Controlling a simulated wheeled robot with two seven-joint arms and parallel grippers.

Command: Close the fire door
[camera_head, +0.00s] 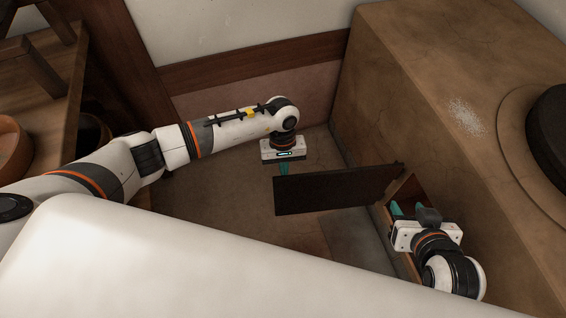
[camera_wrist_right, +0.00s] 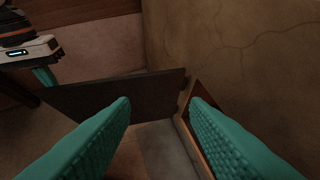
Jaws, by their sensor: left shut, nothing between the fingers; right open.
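The fire door (camera_head: 335,191) is a dark flat panel standing open, out from the side of the brown clay block. Its hinged edge is at the right, by the wooden-framed opening (camera_head: 407,190). In the right wrist view the door (camera_wrist_right: 120,95) spans the left and middle, with the frame (camera_wrist_right: 190,118) beside it. My left gripper (camera_head: 284,169) is shut and points down at the door's free end, partly behind it; I cannot tell whether they touch. My right gripper (camera_head: 400,209) is open and empty in front of the opening. Its teal fingers (camera_wrist_right: 160,112) are spread apart in the wrist view.
A wooden shelf (camera_head: 45,75) with a clay pot (camera_head: 12,145) stands at the left. Open floor (camera_head: 225,195) lies left of the door.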

